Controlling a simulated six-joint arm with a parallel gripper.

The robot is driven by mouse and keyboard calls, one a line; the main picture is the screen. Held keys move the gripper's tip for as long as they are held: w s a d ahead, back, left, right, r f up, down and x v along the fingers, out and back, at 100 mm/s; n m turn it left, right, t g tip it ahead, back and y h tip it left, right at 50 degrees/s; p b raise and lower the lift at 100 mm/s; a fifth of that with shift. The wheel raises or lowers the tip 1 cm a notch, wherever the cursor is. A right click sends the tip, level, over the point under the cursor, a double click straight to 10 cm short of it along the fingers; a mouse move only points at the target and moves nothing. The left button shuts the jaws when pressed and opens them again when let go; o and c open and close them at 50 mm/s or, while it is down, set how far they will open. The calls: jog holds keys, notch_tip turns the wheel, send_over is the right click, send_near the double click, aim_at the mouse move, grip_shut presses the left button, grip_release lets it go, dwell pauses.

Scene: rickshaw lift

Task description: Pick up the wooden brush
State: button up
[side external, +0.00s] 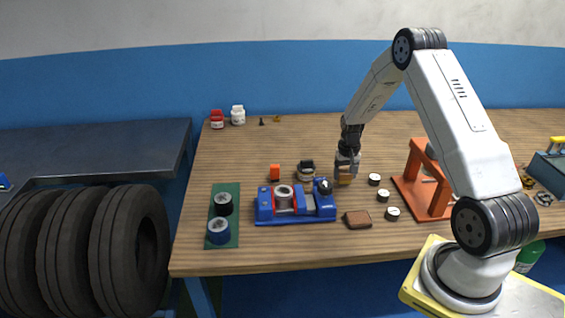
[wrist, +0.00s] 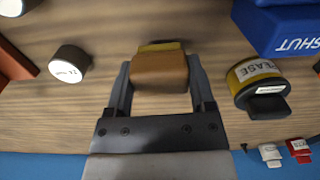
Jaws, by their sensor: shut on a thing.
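The wooden brush (wrist: 160,74) is a small brown block with a yellowish strip along its far edge. In the wrist view it sits between the two fingers of my gripper (wrist: 160,68), which are shut on its sides. In the side view my gripper (side external: 347,164) points down over the middle of the table, with the brush (side external: 345,180) at its tips. The fingers and wrist hide part of the brush there. It is at or just above the tabletop; I cannot tell if it touches.
A blue vise (side external: 295,205) and a yellow-banded tin (side external: 306,172) stand left of the gripper. Several round white-topped pieces (side external: 374,179) and an orange frame (side external: 412,185) are on the right. A flat brown block (side external: 358,219) lies in front.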

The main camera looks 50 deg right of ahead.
jog(key=s+a+r, duration=0.7)
jog(key=s+r, duration=0.4)
jog(key=s, duration=0.1)
jog(key=shift+r, duration=0.3)
dwell(0.6)
jog(key=o, duration=0.5)
jog(key=shift+c, duration=1.6)
jog(key=a+f, duration=0.4)
jog(key=shift+w+a+f, duration=0.15)
jog(key=shift+w+a, duration=0.05)
jog(key=shift+a, duration=0.15)
